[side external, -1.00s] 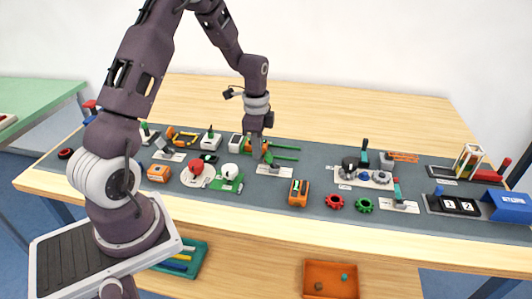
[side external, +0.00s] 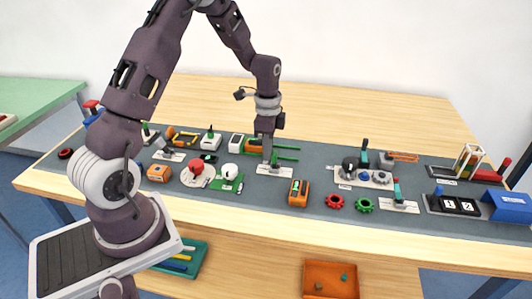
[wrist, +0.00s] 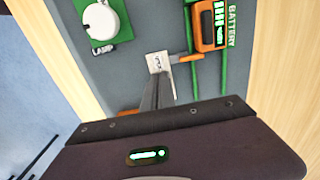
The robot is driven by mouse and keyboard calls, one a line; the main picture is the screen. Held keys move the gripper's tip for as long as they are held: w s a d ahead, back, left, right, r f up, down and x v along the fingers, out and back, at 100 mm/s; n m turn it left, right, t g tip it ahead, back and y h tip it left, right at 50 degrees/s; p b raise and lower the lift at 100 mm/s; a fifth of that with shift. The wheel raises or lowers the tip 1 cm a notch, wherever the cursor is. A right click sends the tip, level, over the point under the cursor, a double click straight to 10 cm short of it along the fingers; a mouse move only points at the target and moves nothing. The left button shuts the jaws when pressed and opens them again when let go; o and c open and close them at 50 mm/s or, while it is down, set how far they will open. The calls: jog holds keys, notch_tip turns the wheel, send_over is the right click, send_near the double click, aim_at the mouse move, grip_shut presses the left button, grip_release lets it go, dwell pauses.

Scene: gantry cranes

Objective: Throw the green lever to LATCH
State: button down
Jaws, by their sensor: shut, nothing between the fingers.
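A small white label plate (side external: 275,171) lies on the grey mat, with a bit of green (side external: 274,159) showing just above it beside my fingertips; this looks like the green lever, mostly hidden. My gripper (side external: 267,161) is shut and empty, pointing down at the left part of this plate. In the wrist view the shut fingers (wrist: 157,98) reach to the near edge of the white plate (wrist: 160,62). Its lettering is too small to read surely, and the lever cannot be made out there. I cannot tell whether the fingers touch the lever.
An orange battery block (wrist: 208,25) with green rails stands behind the plate. A white round knob (side external: 230,172) on a green board is to the left, and an orange device (side external: 298,192) to the right. Another lever with a teal handle (side external: 397,190) stands farther right.

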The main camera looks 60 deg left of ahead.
jog(key=shift+w+d, duration=0.35)
jog(key=shift+w, duration=0.05)
jog(key=shift+s+a, duration=0.45)
jog(key=shift+r, duration=0.15)
notch_tip(320, 180, up, 7)
dwell(0.3)
